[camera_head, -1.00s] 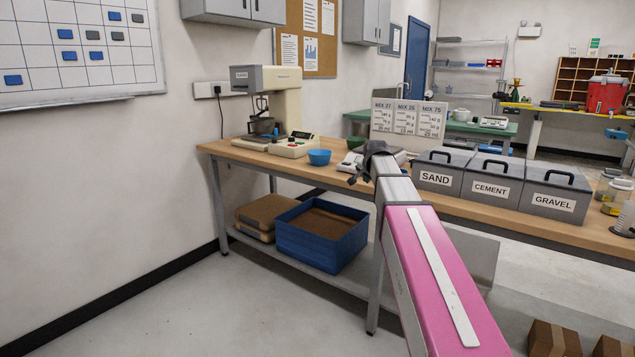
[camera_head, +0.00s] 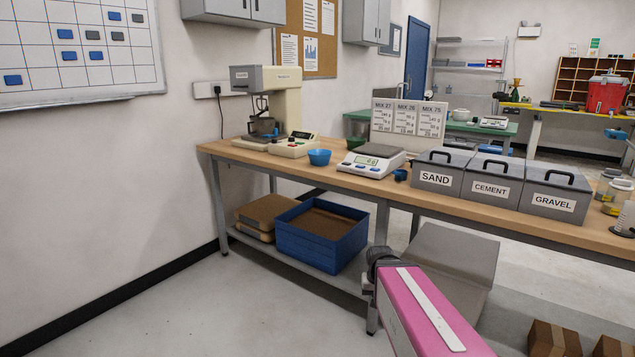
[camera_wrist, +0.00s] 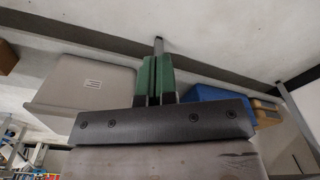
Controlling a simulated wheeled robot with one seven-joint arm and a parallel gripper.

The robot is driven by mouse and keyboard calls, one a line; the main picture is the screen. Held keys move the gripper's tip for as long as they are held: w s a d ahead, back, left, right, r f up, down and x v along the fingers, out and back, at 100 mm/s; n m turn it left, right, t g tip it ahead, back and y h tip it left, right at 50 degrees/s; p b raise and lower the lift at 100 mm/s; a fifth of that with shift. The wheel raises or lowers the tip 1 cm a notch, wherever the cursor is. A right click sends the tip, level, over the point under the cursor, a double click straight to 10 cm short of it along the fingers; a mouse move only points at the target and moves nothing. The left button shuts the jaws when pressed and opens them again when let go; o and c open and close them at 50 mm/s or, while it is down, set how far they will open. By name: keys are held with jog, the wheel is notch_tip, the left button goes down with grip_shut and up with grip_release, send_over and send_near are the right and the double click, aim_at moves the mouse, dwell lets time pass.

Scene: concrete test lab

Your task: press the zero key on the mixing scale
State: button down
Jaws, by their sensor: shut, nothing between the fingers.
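The mixing scale (camera_head: 371,161) stands on the wooden bench in the head view. It is white with a dark grey weighing plate, a lit display and a row of small keys along its front. The key labels are too small to read. The plate looks empty. My pink arm is low in front of the bench, below and apart from the scale. In the head view, my gripper cannot be made out beyond the arm's dark end joint. In the wrist view, my gripper (camera_wrist: 156,64) shows two green fingers closed together, with nothing held. The scale cannot be made out there.
Left of the scale are a blue bowl (camera_head: 319,157) and a mixer (camera_head: 281,95). Grey bins for sand (camera_head: 435,177), cement (camera_head: 490,186) and gravel (camera_head: 553,196) stand right. A blue crate (camera_head: 318,241) sits on the lower shelf. Recipe cards (camera_head: 408,118) stand behind the scale.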

jog(key=shift+n+g, duration=0.4)
jog(key=s, duration=0.1)
jog(key=s+f, duration=0.2)
jog(key=s, duration=0.1)
